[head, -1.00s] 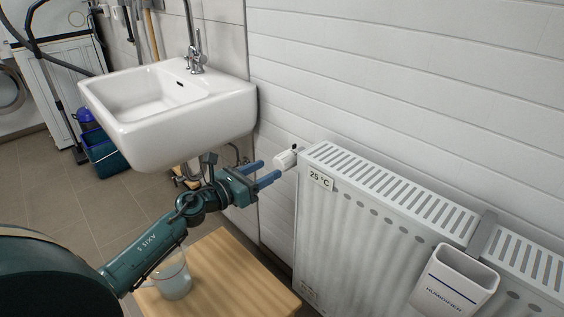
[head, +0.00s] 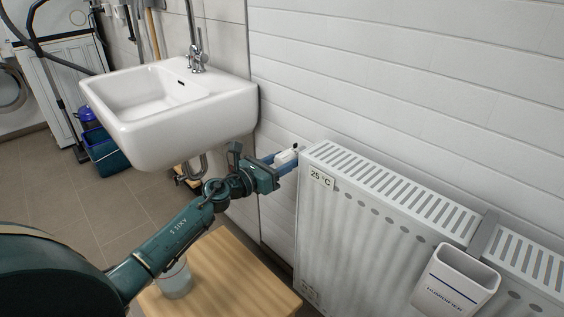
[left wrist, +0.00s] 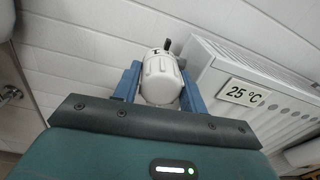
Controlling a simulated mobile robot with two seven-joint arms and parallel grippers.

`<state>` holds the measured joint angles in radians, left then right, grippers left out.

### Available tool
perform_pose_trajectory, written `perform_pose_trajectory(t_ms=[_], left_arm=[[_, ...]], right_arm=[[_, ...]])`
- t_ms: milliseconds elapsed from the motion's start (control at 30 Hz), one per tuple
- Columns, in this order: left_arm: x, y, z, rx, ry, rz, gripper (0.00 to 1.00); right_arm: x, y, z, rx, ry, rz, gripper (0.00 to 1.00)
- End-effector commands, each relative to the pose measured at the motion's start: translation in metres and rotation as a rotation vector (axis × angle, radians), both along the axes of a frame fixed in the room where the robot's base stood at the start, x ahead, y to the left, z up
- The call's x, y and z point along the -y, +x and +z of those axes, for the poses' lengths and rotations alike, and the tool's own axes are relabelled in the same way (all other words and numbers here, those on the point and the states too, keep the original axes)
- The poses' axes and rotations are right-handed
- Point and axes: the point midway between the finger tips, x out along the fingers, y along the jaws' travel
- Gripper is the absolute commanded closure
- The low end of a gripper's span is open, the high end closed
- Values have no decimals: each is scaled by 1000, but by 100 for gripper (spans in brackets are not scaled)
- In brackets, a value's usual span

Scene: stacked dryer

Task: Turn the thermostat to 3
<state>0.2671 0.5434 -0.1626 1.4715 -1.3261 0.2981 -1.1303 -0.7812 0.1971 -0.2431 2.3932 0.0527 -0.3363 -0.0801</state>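The white thermostat knob (head: 288,156) sits at the upper left end of the radiator. It also shows large in the left wrist view (left wrist: 160,80), with a dark marker at its far end. Its number setting cannot be read. My left gripper (head: 279,162) reaches it from the left, with one blue finger on each side of the knob. In the left wrist view the fingers (left wrist: 161,88) lie close along both sides. Whether they press on the knob cannot be told. My right gripper is not in view.
The white radiator (head: 370,235) carries a "25 °C" label (head: 321,177) and a humidifier box (head: 455,283). A sink (head: 170,110) hangs above and left of my left arm. A glass mug (head: 174,280) stands on a wooden table (head: 235,275) below the arm.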

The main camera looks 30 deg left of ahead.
Motion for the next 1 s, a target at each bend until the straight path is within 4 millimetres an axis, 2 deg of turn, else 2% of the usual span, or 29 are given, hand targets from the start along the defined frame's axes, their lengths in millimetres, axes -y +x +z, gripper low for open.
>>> perform_pose_trajectory(t_ms=[33,133,467,667,1000], left_arm=[[0,0,0,0,0,0,73],[0,0,0,0,0,0,81],[0,0,0,-17,-48,-1,81],[0,0,0,-58,-161,-1,81],[0,0,1,-160,-455,0,81]], right_arm=[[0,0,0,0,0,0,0],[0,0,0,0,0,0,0],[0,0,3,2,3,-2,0],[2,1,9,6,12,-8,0],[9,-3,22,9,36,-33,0]])
